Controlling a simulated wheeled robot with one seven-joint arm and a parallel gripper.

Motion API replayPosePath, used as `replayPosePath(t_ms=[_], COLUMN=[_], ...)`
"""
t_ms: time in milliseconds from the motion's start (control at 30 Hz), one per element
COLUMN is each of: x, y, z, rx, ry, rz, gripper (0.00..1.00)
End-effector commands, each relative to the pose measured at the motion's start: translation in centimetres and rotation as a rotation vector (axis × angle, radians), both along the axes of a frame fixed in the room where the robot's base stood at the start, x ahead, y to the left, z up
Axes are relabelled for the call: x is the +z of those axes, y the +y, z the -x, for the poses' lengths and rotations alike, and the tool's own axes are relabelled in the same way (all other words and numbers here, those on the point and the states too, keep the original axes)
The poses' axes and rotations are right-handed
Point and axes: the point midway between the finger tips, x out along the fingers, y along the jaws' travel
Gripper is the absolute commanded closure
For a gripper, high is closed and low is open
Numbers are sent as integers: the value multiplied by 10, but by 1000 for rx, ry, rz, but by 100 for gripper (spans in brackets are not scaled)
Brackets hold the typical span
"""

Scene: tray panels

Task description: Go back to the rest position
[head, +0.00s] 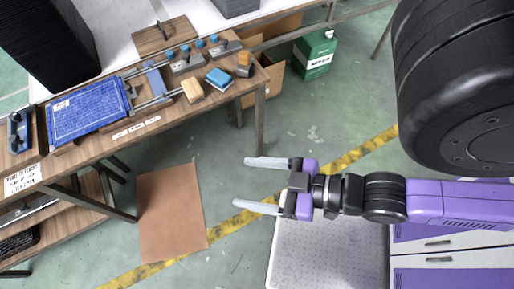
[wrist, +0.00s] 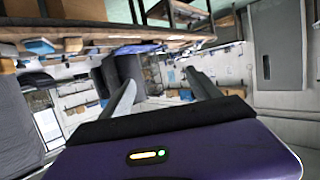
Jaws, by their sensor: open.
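My gripper (head: 254,183) is open and empty in the head view. It is held out over the floor, to the right of the wooden table (head: 235,118) and apart from it. Its two pale fingers point left. The purple arm behind it stretches in from the right edge. In the wrist view my gripper (wrist: 158,90) shows its two grey fingers spread apart with nothing between them. The room behind looks tilted there.
The table bears a blue panel (head: 88,108), a blue block (head: 219,79) and a wooden block (head: 193,90). A brown sheet (head: 171,213) lies on the floor. A green box (head: 314,53) stands at the back. A white surface (head: 330,250) lies below my gripper.

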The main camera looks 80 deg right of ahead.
Motion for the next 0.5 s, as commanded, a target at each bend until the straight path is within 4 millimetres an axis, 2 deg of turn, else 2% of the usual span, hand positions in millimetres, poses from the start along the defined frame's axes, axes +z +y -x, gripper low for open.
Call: replayPosePath(t_ms=[133,500], x=[17,19], y=[4,4], z=[9,10], rx=[27,29], ry=[-31,-36], rz=[-4,-5], gripper=[28,28])
